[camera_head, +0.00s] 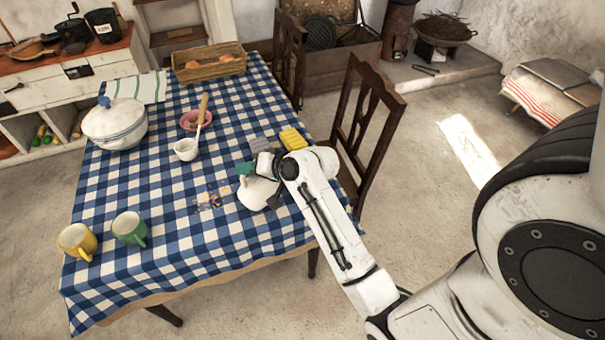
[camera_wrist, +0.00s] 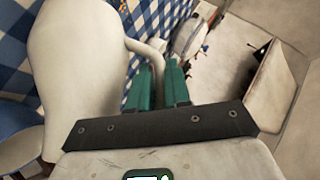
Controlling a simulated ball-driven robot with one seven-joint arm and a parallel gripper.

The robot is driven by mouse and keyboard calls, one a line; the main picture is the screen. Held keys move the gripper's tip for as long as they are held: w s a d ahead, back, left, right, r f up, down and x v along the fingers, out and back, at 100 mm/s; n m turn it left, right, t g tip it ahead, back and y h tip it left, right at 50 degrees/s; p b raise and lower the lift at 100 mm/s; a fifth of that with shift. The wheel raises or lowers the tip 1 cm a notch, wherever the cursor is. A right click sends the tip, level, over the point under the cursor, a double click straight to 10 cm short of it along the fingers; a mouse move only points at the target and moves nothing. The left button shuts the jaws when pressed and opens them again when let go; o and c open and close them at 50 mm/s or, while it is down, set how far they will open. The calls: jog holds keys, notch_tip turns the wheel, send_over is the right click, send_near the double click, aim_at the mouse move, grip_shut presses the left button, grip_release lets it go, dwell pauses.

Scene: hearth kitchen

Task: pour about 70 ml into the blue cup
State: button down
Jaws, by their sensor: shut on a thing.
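A rounded white jug (camera_head: 258,194) is at the right side of the checked table in the head view. It fills the left of the wrist view (camera_wrist: 80,70). My gripper (camera_head: 246,169) has green fingers, which are shut on the jug's handle in the wrist view (camera_wrist: 160,76). I cannot tell whether the jug touches the cloth. A yellow mug (camera_head: 75,240) and a green mug (camera_head: 128,229) stand at the table's near left.
Crumbs (camera_head: 209,202) lie left of the jug. A white ladle (camera_head: 186,151), a pink bowl (camera_head: 188,125), a lidded tureen (camera_head: 115,128) and a wooden tray (camera_head: 192,73) stand farther back. Grey (camera_head: 260,144) and yellow (camera_head: 294,139) blocks sit beyond my gripper. A chair (camera_head: 365,115) stands at right.

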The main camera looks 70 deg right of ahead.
jog(key=shift+s+d+r+m+t+y+b, duration=0.25)
jog(key=shift+d+r+t+b, duration=0.1)
jog(key=shift+r, duration=0.25)
jog(key=shift+s+d+r+m+t+y+b, duration=0.15)
jog(key=shift+s+d+r+m+t+b, duration=0.15)
jog(key=shift+r, duration=0.25)
jog(key=shift+s+d+r+m+t+y+b, duration=0.2)
jog(key=shift+d+r+m+t+b, duration=0.1)
jog(key=shift+r+t, duration=0.1)
jog(key=shift+s+d+r+m+t+y+b, duration=0.1)
jog(key=shift+s+d+r+m+t+b, duration=0.1)
jog(key=shift+r+t+b, duration=0.15)
jog(key=shift+r, duration=0.1)
jog(key=shift+s+d+r, duration=0.2)
jog(key=shift+s+d, duration=0.05)
jog(key=shift+d, duration=0.1)
jog(key=shift+s+d+r+m+t, duration=0.3)
jog(key=shift+s+d+m+t, duration=0.15)
jog(key=shift+d+m+t, duration=0.1)
dwell(1.5)
jog(key=shift+a, duration=0.1)
